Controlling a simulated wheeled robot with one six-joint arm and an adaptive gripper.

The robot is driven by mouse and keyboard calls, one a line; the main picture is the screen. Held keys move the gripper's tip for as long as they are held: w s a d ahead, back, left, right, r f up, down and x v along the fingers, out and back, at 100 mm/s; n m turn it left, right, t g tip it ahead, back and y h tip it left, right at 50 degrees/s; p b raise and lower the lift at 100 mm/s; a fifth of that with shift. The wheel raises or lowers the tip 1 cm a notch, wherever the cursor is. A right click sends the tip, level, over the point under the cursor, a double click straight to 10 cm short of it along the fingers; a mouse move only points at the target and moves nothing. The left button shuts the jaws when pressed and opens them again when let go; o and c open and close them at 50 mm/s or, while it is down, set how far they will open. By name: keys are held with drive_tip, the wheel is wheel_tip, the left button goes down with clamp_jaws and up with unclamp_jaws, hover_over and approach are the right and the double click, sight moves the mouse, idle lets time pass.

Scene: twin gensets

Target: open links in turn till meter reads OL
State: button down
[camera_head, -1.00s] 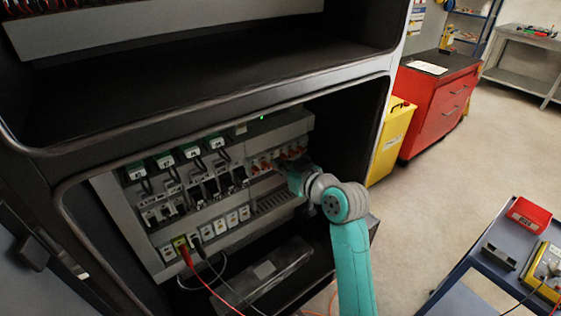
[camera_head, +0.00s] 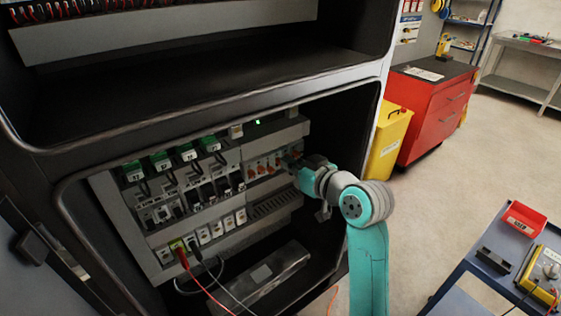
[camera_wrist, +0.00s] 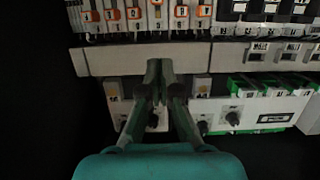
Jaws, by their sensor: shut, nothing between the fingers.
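A row of orange links (camera_head: 262,166) sits at the right of the panel in the open cabinet. Similar orange-marked parts (camera_wrist: 135,14) line the top of the wrist view. My gripper (camera_wrist: 160,72) is shut and empty, its fingertips over a grey rail. In the head view my gripper (camera_head: 294,160) is beside the right end of the orange row and hides part of it; contact cannot be told. The yellow meter (camera_head: 548,264) lies on the blue cart at right; its display is too small to read. A red lead (camera_head: 183,260) and a black lead (camera_head: 196,250) plug in at the panel's lower left.
Green blocks (camera_head: 160,160) with black loops stand along the panel's upper left; green parts also show in the wrist view (camera_wrist: 262,84). The cabinet's frame (camera_head: 230,104) surrounds the opening. A red bin (camera_head: 526,216) stands on the cart (camera_head: 455,285). Open floor lies beyond.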

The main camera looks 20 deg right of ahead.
drive_tip(key=shift+v, duration=2.1)
